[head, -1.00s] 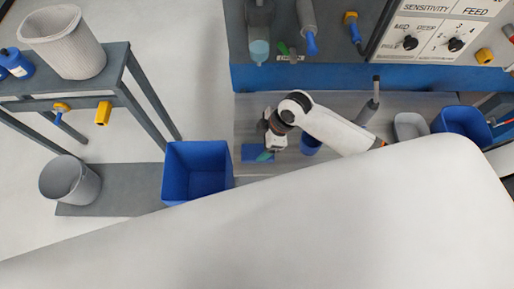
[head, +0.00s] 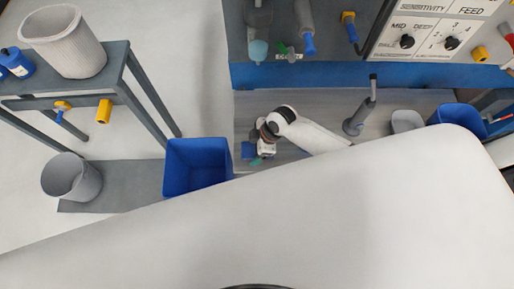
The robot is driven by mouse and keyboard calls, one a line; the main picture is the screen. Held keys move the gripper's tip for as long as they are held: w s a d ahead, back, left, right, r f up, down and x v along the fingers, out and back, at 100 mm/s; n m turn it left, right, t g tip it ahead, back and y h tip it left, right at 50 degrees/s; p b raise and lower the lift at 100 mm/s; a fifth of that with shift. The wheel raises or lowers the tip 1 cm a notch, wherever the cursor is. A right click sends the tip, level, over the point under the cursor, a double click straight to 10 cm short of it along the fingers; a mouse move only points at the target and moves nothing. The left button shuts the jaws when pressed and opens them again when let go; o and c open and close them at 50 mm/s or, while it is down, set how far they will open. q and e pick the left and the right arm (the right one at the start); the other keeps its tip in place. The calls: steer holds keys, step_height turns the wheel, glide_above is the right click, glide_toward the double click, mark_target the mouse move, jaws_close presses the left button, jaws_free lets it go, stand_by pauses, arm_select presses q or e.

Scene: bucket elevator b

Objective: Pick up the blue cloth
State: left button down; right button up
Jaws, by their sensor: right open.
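The blue cloth (head: 248,150) lies flat on the grey shelf (head: 330,103) in the middle of the view. Only a small blue patch shows at its left; my gripper and arm cover the rest. My right gripper (head: 257,160) is open, pointing down over the cloth's right side. A small green bit shows at its fingertips. I cannot tell whether the fingers touch the cloth. My left gripper is out of view.
A blue bin (head: 196,167) stands left of the shelf, beside a grey bucket (head: 71,177). A grey tool (head: 361,112), a grey tray (head: 407,121) and a blue container (head: 458,117) lie right of my arm. A control panel (head: 430,38) stands behind.

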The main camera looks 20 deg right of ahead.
steer(key=shift+f, duration=0.25)
stand_by(0.4)
steer(key=c, duration=1.1)
